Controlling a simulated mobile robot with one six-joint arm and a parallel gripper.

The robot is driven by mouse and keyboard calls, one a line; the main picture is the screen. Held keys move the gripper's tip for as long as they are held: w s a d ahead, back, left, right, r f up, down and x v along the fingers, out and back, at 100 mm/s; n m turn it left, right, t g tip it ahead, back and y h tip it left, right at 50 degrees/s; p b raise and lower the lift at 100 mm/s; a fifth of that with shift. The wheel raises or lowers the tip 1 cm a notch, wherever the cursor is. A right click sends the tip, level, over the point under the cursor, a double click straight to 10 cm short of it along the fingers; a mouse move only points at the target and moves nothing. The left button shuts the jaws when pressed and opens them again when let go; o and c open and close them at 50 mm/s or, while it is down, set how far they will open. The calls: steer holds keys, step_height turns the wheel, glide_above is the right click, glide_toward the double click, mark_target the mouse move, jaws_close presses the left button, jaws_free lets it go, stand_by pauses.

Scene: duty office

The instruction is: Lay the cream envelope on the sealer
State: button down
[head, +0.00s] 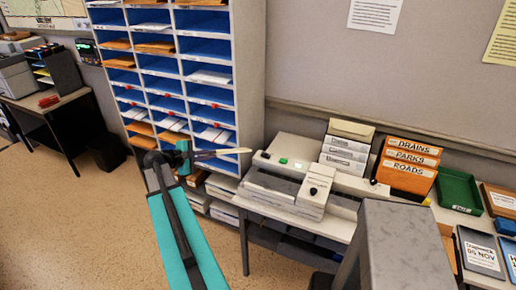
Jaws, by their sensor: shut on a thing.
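The cream envelope (226,152) shows nearly edge-on as a thin pale strip in the head view, in front of the pigeonhole rack. My gripper (194,155) is shut on its left end and holds it in the air. The sealer (272,186) looks to be the grey-white machine on the side table, to the right of and lower than the envelope. It has a green button and a raised block at its right. The envelope is apart from it. The face of the envelope is hidden by the angle.
The pigeonhole rack (246,75) with blue slots stands behind my gripper. White box files (345,150), orange folders (408,165) and a green tray (459,189) stand on the side table (335,229). A grey block (405,240) fills the lower right foreground. The floor at left is clear.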

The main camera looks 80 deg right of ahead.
steer(key=s+d+r+m+g+y+p, duration=0.1)
steer(key=s+d+m+g+y, duration=0.1)
steer(key=s, duration=0.8)
steer(key=s+d+r+m+g+y+p, duration=0.1)
steer(key=s+d+r+m+g+y, duration=0.1)
steer(key=s, duration=0.8)
steer(key=shift+r+m+g+y+p, duration=0.3)
steer(key=shift+m+g+y+p, duration=0.1)
steer(key=shift+m+y, duration=0.55)
steer(key=shift+f, duration=0.15)
steer(key=shift+f+b, duration=2.65)
steer(key=shift+f, duration=2.35)
steer(key=c, duration=1.8)
jaws_free()
steer(key=shift+c, duration=0.2)
